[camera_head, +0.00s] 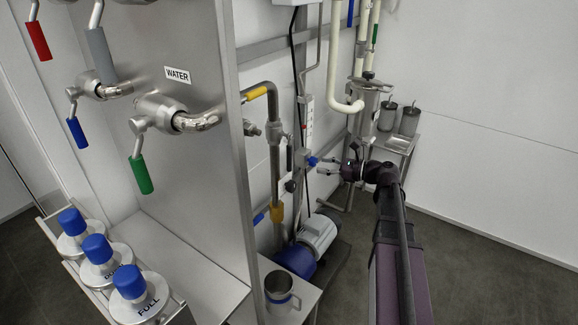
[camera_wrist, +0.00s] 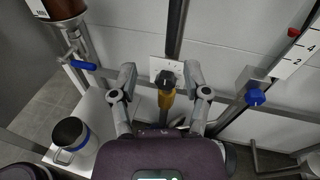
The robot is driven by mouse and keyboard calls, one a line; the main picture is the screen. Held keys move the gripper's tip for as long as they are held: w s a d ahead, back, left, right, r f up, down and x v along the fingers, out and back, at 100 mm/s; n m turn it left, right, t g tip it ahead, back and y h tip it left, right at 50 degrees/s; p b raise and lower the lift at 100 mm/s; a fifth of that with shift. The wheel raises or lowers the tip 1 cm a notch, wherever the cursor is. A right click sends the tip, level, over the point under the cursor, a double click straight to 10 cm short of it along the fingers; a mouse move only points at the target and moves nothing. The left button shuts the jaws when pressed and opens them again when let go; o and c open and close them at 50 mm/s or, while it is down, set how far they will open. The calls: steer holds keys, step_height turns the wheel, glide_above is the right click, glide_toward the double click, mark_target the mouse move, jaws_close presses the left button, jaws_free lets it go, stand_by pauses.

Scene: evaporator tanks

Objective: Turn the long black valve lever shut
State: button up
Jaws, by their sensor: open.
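A black upright bar (camera_wrist: 177,30) runs down from the top of the wrist view, with a black rounded end (camera_wrist: 165,78) and a yellow part (camera_wrist: 167,99) below it. I cannot tell for certain which of these dark pieces is the long valve lever. My gripper (camera_wrist: 160,73) is open, its two grey fingers on either side of the black end and apart from it. In the head view my gripper (camera_head: 328,167) is near the wall pipework, beyond the steel panel. A dark handle (camera_head: 290,157) shows beside the grey pipe there; its lower connection is unclear.
A blue lever (camera_wrist: 83,65) and a metal mug (camera_wrist: 70,132) are left of my gripper. A blue knob (camera_wrist: 254,97) is to the right. A blue and grey motor (camera_head: 315,237) stands below. The steel panel (camera_head: 190,110) is at left; open floor lies at right.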

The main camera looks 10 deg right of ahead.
steer(key=shift+w+d+m+t+y+b, duration=0.15)
steer(key=shift+w+d+m+t+b, duration=0.1)
steer(key=shift+d+m, duration=0.2)
steer(key=shift+w+d+m+t+y+b, duration=0.15)
steer(key=shift+d+m+t, duration=0.15)
steer(key=shift+d, duration=0.2)
steer(key=shift+a, duration=0.1)
glide_above(289, 171)
steer(key=shift+w, duration=0.45)
jaws_close()
